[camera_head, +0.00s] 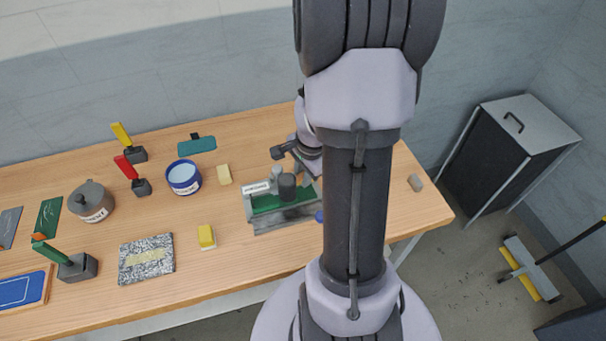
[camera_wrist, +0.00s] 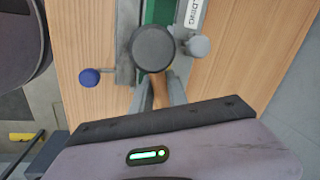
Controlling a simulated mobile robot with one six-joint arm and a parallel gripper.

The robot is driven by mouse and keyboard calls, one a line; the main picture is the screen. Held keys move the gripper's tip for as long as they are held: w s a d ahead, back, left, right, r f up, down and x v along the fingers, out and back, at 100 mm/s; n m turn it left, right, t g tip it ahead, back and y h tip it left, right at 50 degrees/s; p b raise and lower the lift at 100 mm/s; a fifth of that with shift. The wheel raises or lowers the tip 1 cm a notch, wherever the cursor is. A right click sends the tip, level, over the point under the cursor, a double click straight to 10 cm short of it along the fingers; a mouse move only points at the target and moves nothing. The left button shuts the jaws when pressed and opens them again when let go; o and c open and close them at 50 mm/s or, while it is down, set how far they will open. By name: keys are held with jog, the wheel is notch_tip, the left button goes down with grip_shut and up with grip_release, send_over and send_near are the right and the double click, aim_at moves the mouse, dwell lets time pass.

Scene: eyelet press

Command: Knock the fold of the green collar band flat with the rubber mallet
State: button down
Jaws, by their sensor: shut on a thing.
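The rubber mallet's round dark head (camera_wrist: 153,48) shows in the wrist view, with a short piece of its wooden handle (camera_wrist: 180,82) near my fingers. My gripper (camera_wrist: 161,95) is shut on the mallet. The green collar band (camera_wrist: 160,12) lies in a grey metal holder (camera_wrist: 126,45), partly covered by the mallet head. In the head view the mallet head (camera_head: 287,186) is over the green band (camera_head: 268,203) in the holder. I cannot tell whether it touches the band. The fold is not clearly seen. My arm hides the holder's right part.
A blue knob (camera_wrist: 90,77) and a grey knob (camera_wrist: 200,46) flank the mallet head. Left on the wooden table (camera_head: 215,285) are a blue-and-white tin (camera_head: 184,178), a grey pot (camera_head: 92,202), a speckled board (camera_head: 147,259), small blocks and several upright-handled tools.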

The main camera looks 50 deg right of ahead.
aim_at(301, 192)
notch_tip(301, 192, down, 5)
jog(key=b, duration=0.4)
jog(key=shift+r, duration=0.2)
notch_tip(301, 192, up, 8)
jog(key=p, duration=0.6)
jog(key=shift+p, duration=0.35)
jog(key=shift+f, duration=0.2)
